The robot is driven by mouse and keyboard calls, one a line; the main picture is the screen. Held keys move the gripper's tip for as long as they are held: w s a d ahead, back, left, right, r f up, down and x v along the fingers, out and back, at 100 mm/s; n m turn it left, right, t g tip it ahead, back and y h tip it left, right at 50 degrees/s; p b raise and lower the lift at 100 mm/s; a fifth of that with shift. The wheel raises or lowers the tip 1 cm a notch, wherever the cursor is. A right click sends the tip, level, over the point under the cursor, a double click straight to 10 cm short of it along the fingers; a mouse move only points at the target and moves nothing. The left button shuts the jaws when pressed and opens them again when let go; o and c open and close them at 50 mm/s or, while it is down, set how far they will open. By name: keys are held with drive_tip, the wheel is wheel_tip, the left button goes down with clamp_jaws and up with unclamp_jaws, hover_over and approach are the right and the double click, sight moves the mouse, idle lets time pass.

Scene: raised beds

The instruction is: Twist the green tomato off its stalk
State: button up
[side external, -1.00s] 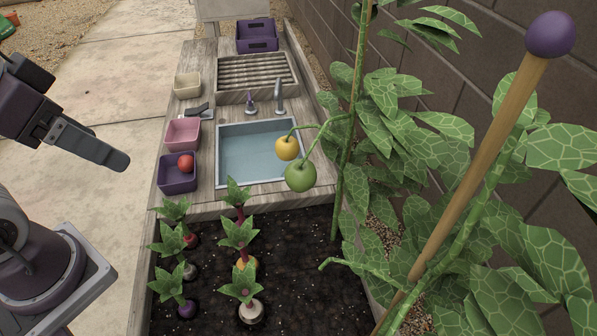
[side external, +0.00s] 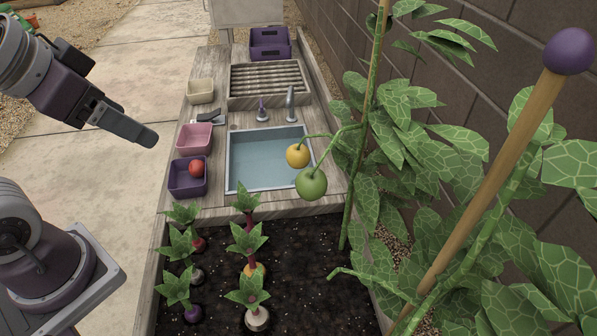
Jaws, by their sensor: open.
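The green tomato (side external: 311,183) hangs from a green stalk that arches left from the tall plant. It hangs in front of the sink's right edge in this view. A yellow tomato (side external: 297,155) hangs just behind and left of it on a neighbouring stalk. My gripper (side external: 150,138) is at the upper left, well to the left of both tomatoes, over the paving beside the bed. It is open and empty; seen side-on, its fingers overlap.
A purple bin (side external: 180,190) holds a red tomato (side external: 196,168). A pink bin (side external: 185,141) and a cream bin (side external: 200,97) stand behind it. A sink (side external: 265,172) with taps is at the middle. Several root vegetables (side external: 247,240) grow in front. A wooden stake (side external: 490,180) and leaves crowd the right.

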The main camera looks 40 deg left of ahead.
drive_tip(key=w+a+r+m+t, duration=0.2)
drive_tip(key=w+m+t, duration=0.25)
drive_tip(key=w, duration=1.15)
drive_tip(key=w+d+f+m+h, duration=0.3)
drive_tip(key=w+d+m, duration=0.2)
drive_tip(key=w, duration=0.1)
drive_tip(key=m+g+h, duration=0.9)
drive_tip(key=h, duration=0.2)
approach(312, 185)
wheel_tip(312, 185, down, 3)
drive_tip(key=w+d, duration=0.2)
drive_tip(key=x, duration=0.6)
drive_tip(key=shift+s+d, duration=0.1)
drive_tip(key=shift+d, duration=0.35)
clamp_jaws()
drive_tip(key=shift+m, duration=1.15)
